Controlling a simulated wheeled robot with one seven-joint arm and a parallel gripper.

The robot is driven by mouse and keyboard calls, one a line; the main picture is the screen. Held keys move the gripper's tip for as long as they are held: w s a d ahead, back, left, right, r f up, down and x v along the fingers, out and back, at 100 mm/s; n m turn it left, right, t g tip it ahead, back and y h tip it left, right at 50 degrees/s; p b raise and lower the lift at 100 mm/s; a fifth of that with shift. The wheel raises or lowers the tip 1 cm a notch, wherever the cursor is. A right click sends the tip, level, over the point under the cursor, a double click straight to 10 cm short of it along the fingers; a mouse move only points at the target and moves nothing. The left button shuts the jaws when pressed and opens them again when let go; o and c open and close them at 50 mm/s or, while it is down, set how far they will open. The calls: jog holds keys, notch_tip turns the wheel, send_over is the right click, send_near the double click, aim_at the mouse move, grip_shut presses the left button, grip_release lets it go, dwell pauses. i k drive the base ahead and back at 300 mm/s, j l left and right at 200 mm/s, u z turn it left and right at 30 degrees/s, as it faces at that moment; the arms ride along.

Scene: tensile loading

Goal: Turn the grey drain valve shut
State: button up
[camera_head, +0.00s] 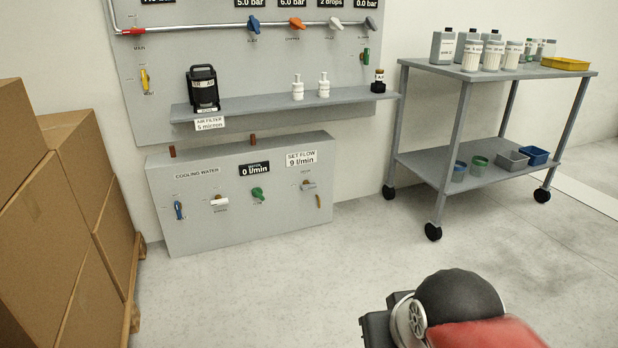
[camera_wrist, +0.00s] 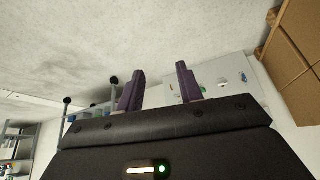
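The cooling water panel (camera_head: 215,226) stands low against the wall. A small grey lever valve (camera_head: 308,185) sits at its right, below the set flow sign, with its lever about level; its label is too small to read. Another grey handle (camera_head: 371,23) is at the upper board's right end, so I cannot tell by label which is the drain. My gripper (camera_wrist: 160,72) shows in the wrist view with two purple fingers apart and nothing between them. It is well away from the panel (camera_wrist: 213,78). The head view shows my arm but not the fingers.
The panel also carries a blue handle (camera_head: 179,210), a white one (camera_head: 219,201), a green one (camera_head: 257,194) and an ochre one (camera_head: 318,201). Cartons (camera_head: 60,210) stand at left, a wheeled cart (camera_head: 433,177) at right. The floor before the panel is clear.

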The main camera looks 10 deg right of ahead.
aim_at(306, 185)
jog(key=i+j+z, duration=0.35)
jog(key=i+j, duration=0.5)
jog(key=i, duration=0.25)
jog(key=i+j+z, duration=0.35)
jog(key=i+j, duration=0.6)
jog(key=j, duration=0.2)
